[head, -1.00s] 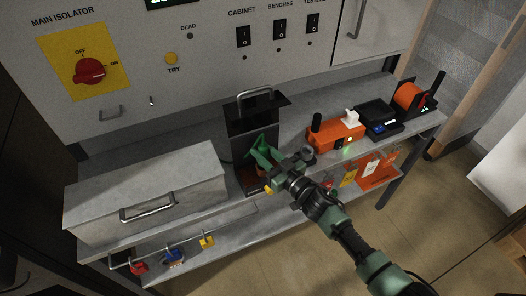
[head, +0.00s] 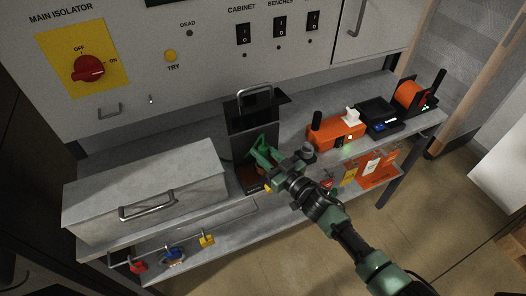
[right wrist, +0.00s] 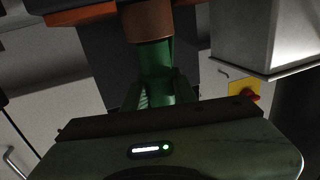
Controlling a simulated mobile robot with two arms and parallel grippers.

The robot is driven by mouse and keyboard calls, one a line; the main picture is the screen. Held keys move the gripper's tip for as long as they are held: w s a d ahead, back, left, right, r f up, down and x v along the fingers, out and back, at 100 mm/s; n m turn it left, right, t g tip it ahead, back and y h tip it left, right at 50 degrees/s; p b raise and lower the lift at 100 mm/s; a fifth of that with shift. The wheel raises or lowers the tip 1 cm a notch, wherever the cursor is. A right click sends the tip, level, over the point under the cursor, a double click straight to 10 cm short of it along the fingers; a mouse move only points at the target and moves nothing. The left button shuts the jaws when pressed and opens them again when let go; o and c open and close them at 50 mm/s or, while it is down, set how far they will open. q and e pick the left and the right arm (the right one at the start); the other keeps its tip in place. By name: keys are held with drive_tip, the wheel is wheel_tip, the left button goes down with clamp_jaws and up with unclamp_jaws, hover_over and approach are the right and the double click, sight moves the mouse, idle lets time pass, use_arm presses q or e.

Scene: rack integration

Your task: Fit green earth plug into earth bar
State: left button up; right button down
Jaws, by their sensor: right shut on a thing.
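My right gripper (head: 262,158) is at the front of an upright black unit with a handle (head: 255,115), in the middle of the shelf. In the right wrist view, it is shut on the green plug (right wrist: 156,62), a green cylinder between the fingers. A brown, copper-coloured round part (right wrist: 148,22) meets the plug's far end, in front of an orange-brown strip (right wrist: 85,18), likely the earth bar. I cannot tell whether the plug is seated in it. In the head view the gripper hides most of the plug. My left gripper is not in view.
A grey metal box (head: 145,195) stands left of the black unit. An orange device (head: 335,132) and an orange reel (head: 410,94) stand to the right. The switch panel is behind.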

drive_tip(key=shift+f+b, duration=1.2)
drive_tip(key=shift+f, duration=0.3)
drive_tip(key=c, duration=1.1)
unclamp_jaws()
drive_tip(key=shift+o, duration=0.2)
drive_tip(key=b+v, duration=0.1)
drive_tip(key=v, duration=0.6)
drive_tip(key=shift+s+d, duration=0.25)
drive_tip(key=shift+s, duration=0.1)
drive_tip(key=shift+d, duration=0.1)
